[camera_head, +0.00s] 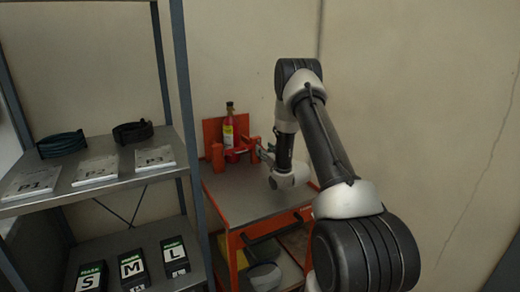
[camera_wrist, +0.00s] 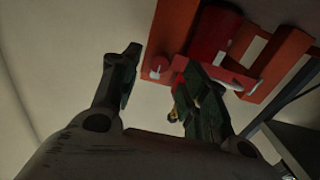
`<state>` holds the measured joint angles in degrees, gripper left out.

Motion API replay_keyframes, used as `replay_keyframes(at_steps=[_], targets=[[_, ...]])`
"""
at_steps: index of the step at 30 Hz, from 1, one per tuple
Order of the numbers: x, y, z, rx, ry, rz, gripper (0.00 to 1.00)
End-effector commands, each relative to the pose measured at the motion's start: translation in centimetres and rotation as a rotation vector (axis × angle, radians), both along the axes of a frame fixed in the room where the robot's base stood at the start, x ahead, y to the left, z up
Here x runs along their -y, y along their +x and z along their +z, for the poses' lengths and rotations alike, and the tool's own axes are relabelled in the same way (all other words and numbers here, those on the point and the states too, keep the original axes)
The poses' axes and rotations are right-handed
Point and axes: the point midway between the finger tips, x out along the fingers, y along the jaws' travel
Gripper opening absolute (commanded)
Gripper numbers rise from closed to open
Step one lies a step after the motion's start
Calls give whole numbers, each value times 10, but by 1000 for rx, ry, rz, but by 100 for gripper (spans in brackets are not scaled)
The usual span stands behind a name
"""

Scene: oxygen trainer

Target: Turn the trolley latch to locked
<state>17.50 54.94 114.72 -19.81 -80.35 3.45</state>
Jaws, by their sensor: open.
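The orange trolley (camera_head: 232,208) stands right of the shelf rack, with a grey top and an orange back panel. My gripper (camera_head: 265,151) is beside the bracket's right end, small in the head view. In the wrist view my gripper (camera_wrist: 160,64) is open, its dark fingers apart near the red bracket parts (camera_wrist: 215,35). A pale bar (camera_wrist: 232,86) shows behind the right finger; I cannot tell whether it is the latch. The latch's setting is unclear.
The shelf rack (camera_head: 110,165) stands close at the left, holding dark coiled tubing (camera_head: 62,144), labelled cards (camera_head: 97,170) and boxes marked S, M and L (camera_head: 132,268). A wall is behind the trolley. The trolley top's front is clear.

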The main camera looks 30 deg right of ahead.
Motion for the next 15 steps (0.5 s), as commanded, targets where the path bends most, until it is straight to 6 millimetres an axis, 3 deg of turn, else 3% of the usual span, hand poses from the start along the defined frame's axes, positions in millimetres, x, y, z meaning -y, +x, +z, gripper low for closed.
replay_keyframes(at_steps=[6,15], targets=[[-1,30,0,0,0,-1,45],[-1,37,0,-1,0,-1,45]])
